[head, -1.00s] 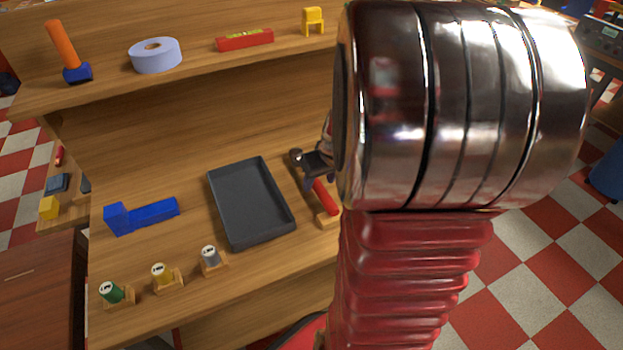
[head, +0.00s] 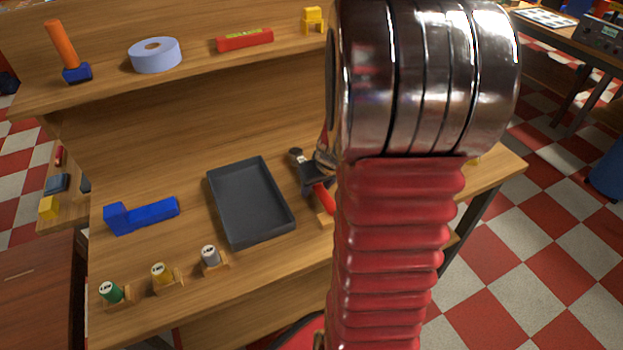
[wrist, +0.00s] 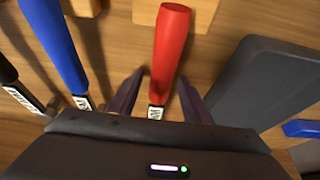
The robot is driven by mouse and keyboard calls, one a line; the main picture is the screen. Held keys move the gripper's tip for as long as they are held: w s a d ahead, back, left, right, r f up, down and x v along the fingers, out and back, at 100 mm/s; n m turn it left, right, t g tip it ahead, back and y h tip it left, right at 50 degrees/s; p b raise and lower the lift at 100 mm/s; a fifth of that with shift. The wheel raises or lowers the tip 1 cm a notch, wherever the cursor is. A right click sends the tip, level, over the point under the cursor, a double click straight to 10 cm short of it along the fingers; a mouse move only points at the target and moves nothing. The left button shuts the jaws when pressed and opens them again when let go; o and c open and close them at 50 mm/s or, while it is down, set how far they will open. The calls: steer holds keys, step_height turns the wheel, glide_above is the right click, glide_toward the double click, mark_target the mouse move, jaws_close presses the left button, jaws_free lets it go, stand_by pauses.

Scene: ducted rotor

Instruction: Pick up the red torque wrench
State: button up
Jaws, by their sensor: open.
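The red torque wrench (head: 324,200) lies on the bench's lower top, right of the dark tray, its handle resting on a wooden block; a dark round part shows at its far end. In the wrist view its red handle (wrist: 170,45) runs down between the two fingers of my gripper (wrist: 157,92), with a white label at its lower end. My gripper is open, one finger on each side of the wrench, and I cannot tell whether they touch it. In the head view my gripper (head: 314,180) is partly hidden behind my arm.
A blue handle (wrist: 60,45) and a black handle (wrist: 10,80) lie left of the red one in the wrist view. The dark tray (head: 250,200) stands close on the other side. A shelf (head: 200,75) overhangs behind. Several small coloured cylinders stand along the front.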

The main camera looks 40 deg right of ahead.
steer(key=shift+c, duration=0.7)
jaws_close()
steer(key=shift+r, duration=0.15)
step_height(320, 180, up, 10)
steer(key=shift+f, duration=0.1)
stand_by(0.7)
